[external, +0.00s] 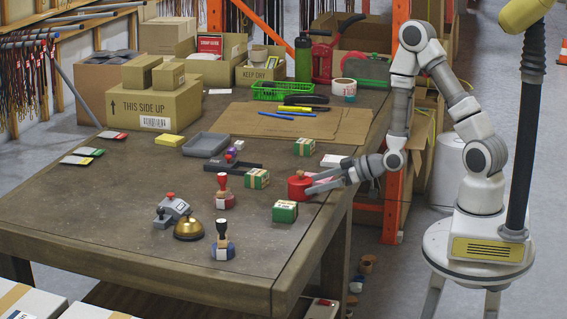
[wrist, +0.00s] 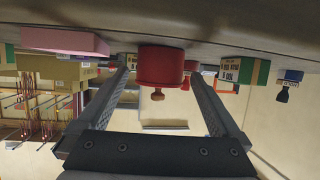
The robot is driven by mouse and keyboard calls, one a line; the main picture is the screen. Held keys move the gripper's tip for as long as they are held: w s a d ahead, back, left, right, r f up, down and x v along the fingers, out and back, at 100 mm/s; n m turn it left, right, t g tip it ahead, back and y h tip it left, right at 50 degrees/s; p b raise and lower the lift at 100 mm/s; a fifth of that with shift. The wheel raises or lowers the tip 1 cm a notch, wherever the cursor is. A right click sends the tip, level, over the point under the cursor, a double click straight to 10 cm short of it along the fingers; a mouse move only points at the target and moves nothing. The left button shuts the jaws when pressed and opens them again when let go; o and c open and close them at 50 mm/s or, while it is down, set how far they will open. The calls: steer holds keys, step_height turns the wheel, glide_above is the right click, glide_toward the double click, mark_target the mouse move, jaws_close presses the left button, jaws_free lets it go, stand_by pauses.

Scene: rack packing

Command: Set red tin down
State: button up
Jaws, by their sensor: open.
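The red tin (external: 299,188) stands upright on the workbench (external: 120,205) near its right edge. In the wrist view, which is upside down, the tin (wrist: 162,66) has its knob pointing down the picture and its base against the bench top. My gripper (external: 316,184) reaches in low from the right. Its fingers are open, one on each side of the tin, with a small gap visible on both sides in the wrist view (wrist: 160,76). Part of the tin's right side is hidden by the fingers in the external view.
Green-and-white boxes stand near the tin, one in front (external: 285,212) and one to the left (external: 256,179). A pink box (wrist: 65,41) lies close beside my gripper. Stamps (external: 223,192) and a brass bell (external: 188,229) stand farther left. The bench's front left is clear.

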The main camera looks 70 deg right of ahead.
mark_target(301, 187)
steer(key=shift+f+b, duration=0.2)
steer(key=shift+b, duration=0.15)
steer(key=x, duration=0.5)
steer(key=shift+r, duration=0.1)
jaws_close()
steer(key=shift+r, duration=0.15)
